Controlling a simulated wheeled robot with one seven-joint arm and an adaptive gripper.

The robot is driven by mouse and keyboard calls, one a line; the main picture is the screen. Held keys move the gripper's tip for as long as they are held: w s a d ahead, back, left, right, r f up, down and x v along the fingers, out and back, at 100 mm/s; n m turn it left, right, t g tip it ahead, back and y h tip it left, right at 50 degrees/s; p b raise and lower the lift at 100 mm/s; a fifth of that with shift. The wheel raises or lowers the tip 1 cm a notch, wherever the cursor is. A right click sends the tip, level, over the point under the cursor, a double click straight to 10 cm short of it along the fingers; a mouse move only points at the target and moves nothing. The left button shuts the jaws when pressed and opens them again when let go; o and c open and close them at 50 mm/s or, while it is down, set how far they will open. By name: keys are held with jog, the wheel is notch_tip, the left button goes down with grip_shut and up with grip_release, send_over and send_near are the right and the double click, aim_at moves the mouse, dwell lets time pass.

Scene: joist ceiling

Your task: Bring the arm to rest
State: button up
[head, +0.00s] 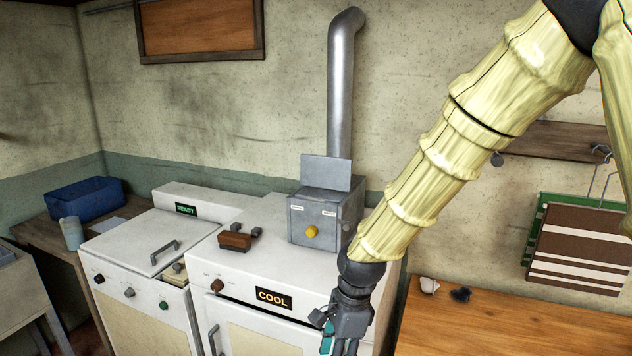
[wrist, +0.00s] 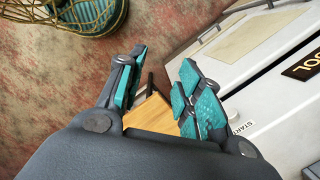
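My arm reaches down across the right half of the head view. My gripper (head: 338,338) hangs at its lower end, in front of the white appliance (head: 292,342) with the COOL display. In the wrist view my gripper (wrist: 160,82) has its two teal-padded fingers apart. A piece of wood-coloured surface (wrist: 150,110) shows between them. I cannot tell what it belongs to, but no finger is seen closed on it.
A wooden bench (head: 500,325) stands right of the appliance, with two small items on it. A metal box (head: 318,222) with a pipe is on the appliance top. Open floor (wrist: 60,100) shows below, with a basket (wrist: 85,18).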

jog(key=s+d+f+n+b, duration=0.1)
jog(key=s+d+f+n, duration=0.1)
jog(key=f, duration=0.6)
jog(key=s+d+f+n, duration=0.2)
jog(key=f, duration=0.6)
jog(key=s+d+f+n+b, duration=0.1)
jog(key=s+d+f+n, duration=0.2)
jog(key=s+f, duration=0.5)
jog(key=s+d+f+n+h+b, duration=0.1)
jog(key=s+d+f+n, duration=0.3)
jog(key=s+d+f, duration=0.2)
jog(key=s+d+f+n+h+b, duration=0.1)
jog(key=s+d+f+n, duration=0.3)
jog(key=s+f, duration=0.6)
jog(key=shift+s+d+f+t+b, duration=0.3)
jog(key=shift+d+b, duration=0.15)
jog(key=shift+d, duration=0.3)
